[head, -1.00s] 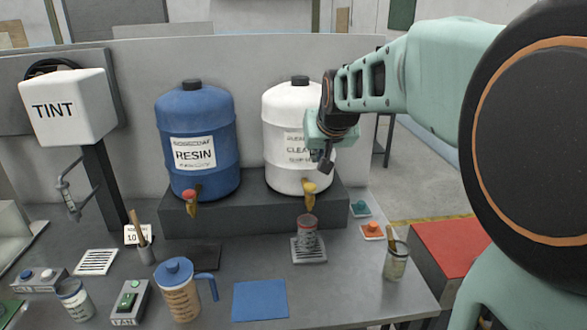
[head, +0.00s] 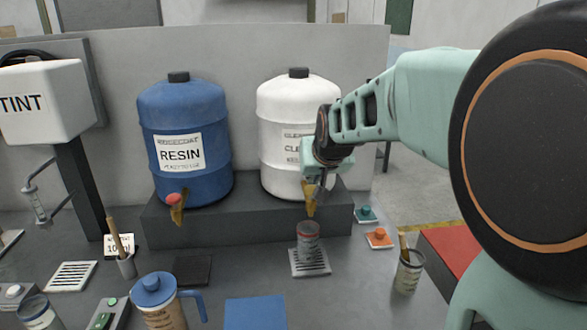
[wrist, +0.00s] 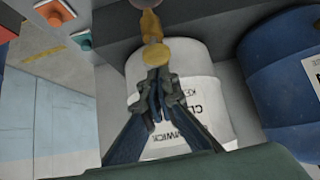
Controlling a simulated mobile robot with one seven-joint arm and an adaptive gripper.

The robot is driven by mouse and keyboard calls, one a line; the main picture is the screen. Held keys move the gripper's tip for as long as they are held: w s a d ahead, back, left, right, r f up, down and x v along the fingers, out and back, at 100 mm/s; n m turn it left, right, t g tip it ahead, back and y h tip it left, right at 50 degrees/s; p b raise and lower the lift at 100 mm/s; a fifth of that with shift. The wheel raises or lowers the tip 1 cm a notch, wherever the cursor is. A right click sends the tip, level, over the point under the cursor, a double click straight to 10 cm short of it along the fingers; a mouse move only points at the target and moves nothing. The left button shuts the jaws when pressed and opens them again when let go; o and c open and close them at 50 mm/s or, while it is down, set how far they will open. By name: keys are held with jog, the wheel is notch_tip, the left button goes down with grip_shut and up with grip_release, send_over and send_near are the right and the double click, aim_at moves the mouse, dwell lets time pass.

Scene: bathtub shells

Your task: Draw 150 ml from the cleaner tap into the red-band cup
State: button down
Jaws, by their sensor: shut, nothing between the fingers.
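The white cleaner drum (head: 285,110) stands on a dark plinth, with a yellow tap (head: 310,205) low on its front. The tap also shows in the wrist view (wrist: 151,27), with its round yellow knob (wrist: 156,52). The red-band cup (head: 307,240) stands upright below the tap on a slotted grate (head: 310,264); its fill level cannot be made out. My gripper (head: 326,187) is at the tap, its fingers shut and empty. In the wrist view its fingertips (wrist: 157,78) are right at the knob; whether they touch it is unclear.
The blue resin drum (head: 185,125) with a red-knobbed tap (head: 175,202) stands to the left. A blue-lidded jug (head: 158,300) and a blue mat (head: 255,313) are in front. A jar (head: 408,272) with a stick stands at the right.

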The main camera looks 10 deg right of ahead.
jog(key=shift+f, duration=0.55)
jog(key=shift+f, duration=0.15)
